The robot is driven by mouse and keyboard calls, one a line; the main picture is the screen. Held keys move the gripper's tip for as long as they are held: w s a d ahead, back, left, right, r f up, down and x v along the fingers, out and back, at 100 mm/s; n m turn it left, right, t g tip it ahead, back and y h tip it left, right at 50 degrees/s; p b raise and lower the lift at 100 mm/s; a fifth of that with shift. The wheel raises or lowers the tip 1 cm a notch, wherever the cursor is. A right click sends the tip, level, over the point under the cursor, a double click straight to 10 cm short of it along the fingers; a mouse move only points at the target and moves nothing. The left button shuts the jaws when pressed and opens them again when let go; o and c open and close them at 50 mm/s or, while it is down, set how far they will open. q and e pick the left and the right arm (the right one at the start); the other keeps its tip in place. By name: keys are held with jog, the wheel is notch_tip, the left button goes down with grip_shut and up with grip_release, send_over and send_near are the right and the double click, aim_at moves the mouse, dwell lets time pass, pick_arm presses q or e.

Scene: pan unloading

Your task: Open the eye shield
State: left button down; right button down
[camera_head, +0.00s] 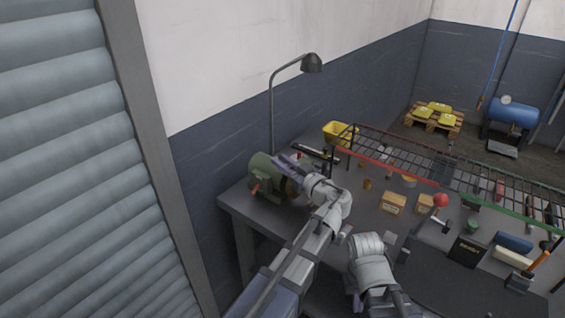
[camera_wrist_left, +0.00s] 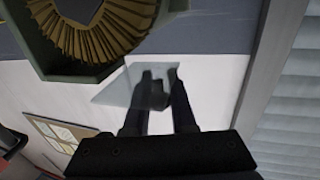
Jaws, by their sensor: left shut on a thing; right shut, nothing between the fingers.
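The green grinder (camera_head: 263,172) stands at the left end of the workbench, and its housing with a ribbed brown wheel (camera_wrist_left: 98,30) fills the upper left of the left wrist view. The eye shield (camera_wrist_left: 113,90) is a pale, see-through pane beside the wheel, partly hidden by my fingers. My left gripper (camera_head: 283,161) is at the grinder; in the left wrist view its fingers (camera_wrist_left: 156,92) are shut on a small dark part at the shield. My right gripper (camera_head: 357,298) is low at the bottom of the head view, shut and empty, mostly hidden by its own wrist.
A lamp (camera_head: 311,63) rises behind the grinder. A yellow bin (camera_head: 340,132) and a wire rack (camera_head: 440,170) line the bench's back. Cardboard boxes (camera_head: 392,203) and a red ball-topped lever (camera_head: 440,200) stand to the right. A roller shutter (camera_head: 75,160) is at left.

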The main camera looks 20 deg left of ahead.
pick_arm(q)
jog(key=shift+r, duration=0.1)
jog(key=m+p, duration=0.1)
jog(key=w+r+m+p, duration=0.1)
jog(key=m, duration=0.1)
jog(key=shift+d+g+h+p, duration=0.2)
jog(key=shift+g+h+p, duration=0.1)
jog(key=shift+g+p, duration=0.1)
jog(key=m+p, duration=0.1)
jog(key=w+m+g+p, duration=0.1)
jog(key=m, duration=0.1)
jog(key=shift+d+r, duration=0.15)
jog(key=shift+d, duration=0.05)
jog(key=shift+w+d+f+m+g+p, duration=0.15)
jog(key=shift+w+m+g+p, duration=0.2)
jog(key=shift+m, duration=0.7)
jog(key=shift+w+d+m+g+p, duration=0.2)
jog(key=shift+w+m+g, duration=0.2)
jog(key=shift+m, duration=0.7)
jog(key=shift+w+d+f+m+g+p, duration=0.1)
jog(key=shift+w+m+g+p, duration=0.25)
jog(key=shift+m, duration=0.7)
jog(key=c, duration=0.7)
grip_release()
jog(key=shift+w, duration=0.1)
jog(key=shift+c, duration=0.2)
